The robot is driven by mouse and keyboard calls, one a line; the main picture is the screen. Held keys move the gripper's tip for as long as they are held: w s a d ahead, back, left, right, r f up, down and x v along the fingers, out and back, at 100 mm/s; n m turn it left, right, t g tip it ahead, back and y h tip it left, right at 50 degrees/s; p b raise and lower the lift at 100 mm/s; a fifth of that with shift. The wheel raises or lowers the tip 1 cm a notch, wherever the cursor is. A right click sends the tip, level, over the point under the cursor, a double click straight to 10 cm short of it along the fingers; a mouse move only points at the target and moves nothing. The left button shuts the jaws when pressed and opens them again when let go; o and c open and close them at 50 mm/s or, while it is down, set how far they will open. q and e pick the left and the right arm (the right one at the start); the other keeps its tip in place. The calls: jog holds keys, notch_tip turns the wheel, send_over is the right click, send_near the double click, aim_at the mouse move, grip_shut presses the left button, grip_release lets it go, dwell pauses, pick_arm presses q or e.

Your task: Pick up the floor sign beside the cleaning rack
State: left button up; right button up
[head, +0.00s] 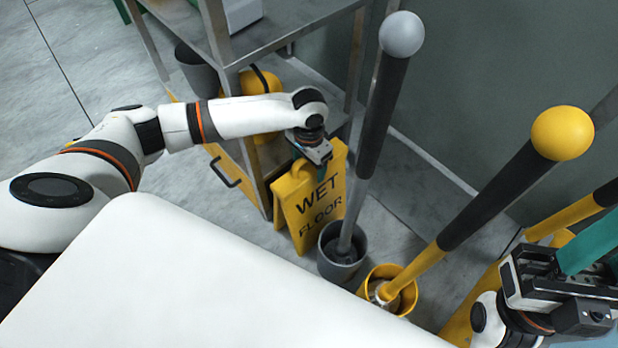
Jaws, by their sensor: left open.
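The yellow floor sign (310,212), marked WET FLOOR, stands upright on the grey floor in the middle of the head view, close against the metal rack (257,172). My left gripper (321,171) reaches in from the left, points down and is at the sign's top edge. It is open, with a teal finger showing in front of the sign's upper part. I cannot tell whether the sign's edge is between the fingers or touching them. My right gripper (588,248) is at the lower right, with a teal finger partly cut by the picture edge; its opening is unclear.
Right of the sign, a grey-knobbed pole (380,120) stands in a grey bucket (343,262). A yellow-knobbed pole (490,195) leans from a yellow bucket (375,275). A wall is behind them. Open floor (60,85) lies at the upper left.

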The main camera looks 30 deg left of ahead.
pick_arm(q)
jog(key=shift+f, duration=0.1)
jog(key=shift+c, duration=0.2)
grip_shut()
dwell(0.5)
